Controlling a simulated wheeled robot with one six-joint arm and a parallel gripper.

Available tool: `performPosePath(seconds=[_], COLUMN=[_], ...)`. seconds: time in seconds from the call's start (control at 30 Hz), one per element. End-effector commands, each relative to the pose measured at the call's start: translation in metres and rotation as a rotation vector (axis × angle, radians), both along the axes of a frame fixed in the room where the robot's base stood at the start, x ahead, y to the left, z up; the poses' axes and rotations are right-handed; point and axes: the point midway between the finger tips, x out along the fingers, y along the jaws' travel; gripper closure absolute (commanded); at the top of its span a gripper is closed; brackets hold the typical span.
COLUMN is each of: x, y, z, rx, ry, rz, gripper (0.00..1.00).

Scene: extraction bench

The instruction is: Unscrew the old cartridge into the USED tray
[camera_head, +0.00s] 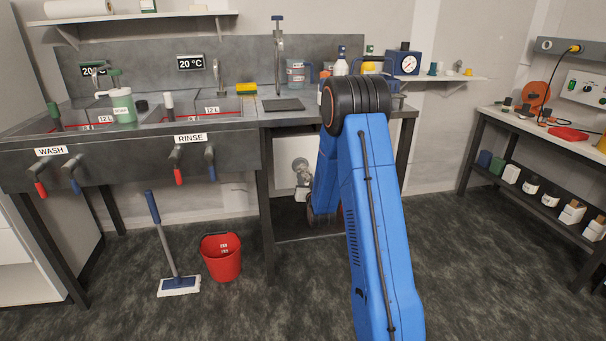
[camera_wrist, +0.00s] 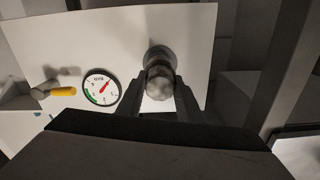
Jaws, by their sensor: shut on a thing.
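In the wrist view my gripper (camera_wrist: 161,90) has one dark finger on each side of a grey, mottled round-ended cartridge (camera_wrist: 160,78) and is shut on it. The cartridge points toward the camera, its far end at a darker round fitting (camera_wrist: 158,56) in front of a white panel (camera_wrist: 115,35). I cannot tell whether the thread is engaged. In the head view my blue arm reaches under the bench, and its links hide most of the gripper area. I cannot make out a tray marked USED in either view.
A round gauge (camera_wrist: 101,88) with a red needle and a yellow-handled valve (camera_wrist: 62,92) sit left of the cartridge. A dark bench leg (camera_head: 264,195) stands left of the under-bench opening. A red bucket (camera_head: 221,257) and a mop (camera_head: 178,284) stand on the floor nearby.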

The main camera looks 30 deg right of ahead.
Motion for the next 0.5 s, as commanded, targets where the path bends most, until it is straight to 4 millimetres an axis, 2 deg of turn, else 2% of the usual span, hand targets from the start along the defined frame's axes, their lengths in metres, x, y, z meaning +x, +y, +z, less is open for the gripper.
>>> performPosePath(seconds=[0.5], x=[-0.0006], y=[0.0], z=[-0.0007], rx=[-0.494], ry=[0.144], rz=[0.0], gripper=[0.94])
